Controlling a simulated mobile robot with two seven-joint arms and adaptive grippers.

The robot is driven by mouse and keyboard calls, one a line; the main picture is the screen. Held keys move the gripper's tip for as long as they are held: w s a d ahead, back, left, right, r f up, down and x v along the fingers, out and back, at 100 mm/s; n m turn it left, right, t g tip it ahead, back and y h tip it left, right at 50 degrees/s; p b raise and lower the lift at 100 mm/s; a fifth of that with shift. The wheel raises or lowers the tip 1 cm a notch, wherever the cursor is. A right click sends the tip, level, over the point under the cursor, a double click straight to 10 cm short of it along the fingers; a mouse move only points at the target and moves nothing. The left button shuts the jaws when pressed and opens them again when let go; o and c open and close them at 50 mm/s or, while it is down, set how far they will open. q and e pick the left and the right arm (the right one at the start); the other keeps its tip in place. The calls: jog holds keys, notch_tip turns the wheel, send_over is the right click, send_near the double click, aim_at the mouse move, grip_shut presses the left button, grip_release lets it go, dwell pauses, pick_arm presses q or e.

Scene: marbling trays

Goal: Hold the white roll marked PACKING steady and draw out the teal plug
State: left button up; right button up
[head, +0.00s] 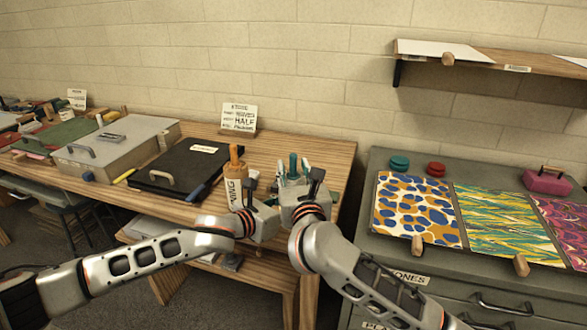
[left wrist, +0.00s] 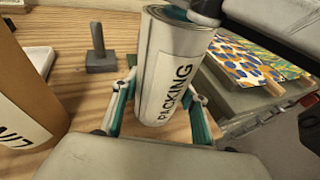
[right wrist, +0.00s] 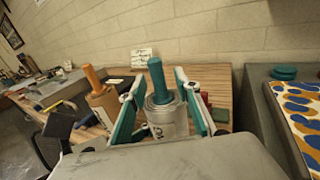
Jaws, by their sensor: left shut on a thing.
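The white roll marked PACKING (left wrist: 168,75) stands upright on the wooden bench. My left gripper (left wrist: 158,105) is shut on it, with a teal-lined finger on each side of the roll. The teal plug (right wrist: 157,82) stands up out of the roll's top end in the right wrist view, and its handle shows in the head view (head: 293,164). My right gripper (right wrist: 158,100) is over the roll's top, open, with its fingers spread on both sides of the plug and gaps visible. In the head view, my grippers hide most of the roll.
A brown roll (head: 234,188) with an orange plug stands close to the left. A black case (head: 178,170) and a grey case (head: 110,152) lie farther left. A small sign (head: 239,115) stands behind. To the right is a grey cabinet (head: 380,160) with marbled sheets.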

jog(key=shift+w, duration=0.2)
grip_shut()
jog(key=shift+r, duration=0.4)
dwell(0.7)
jog(key=shift+r, duration=1.65)
